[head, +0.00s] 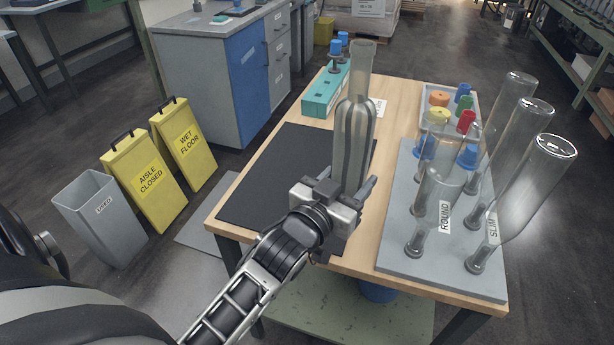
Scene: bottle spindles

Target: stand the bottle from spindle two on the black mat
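A clear ribbed bottle (354,125) stands nearly upright, its narrower end up, over the right part of the black mat (265,175). My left gripper (346,182) has a finger on each side of the bottle's lower part and looks shut on it. The gripper hides the bottle's base, so I cannot tell whether it touches the mat. The grey spindle board (400,235) is on the right of the table. Several clear bottles are upside down on its spindles, including one by the ROUND label (445,215) and one by the SLIM label (540,175). My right gripper is out of view.
A teal block (322,95) with blue-topped pegs stands behind the mat. The mat's left part is clear. A grey bin (95,215) and yellow floor signs (142,180) stand left of the table.

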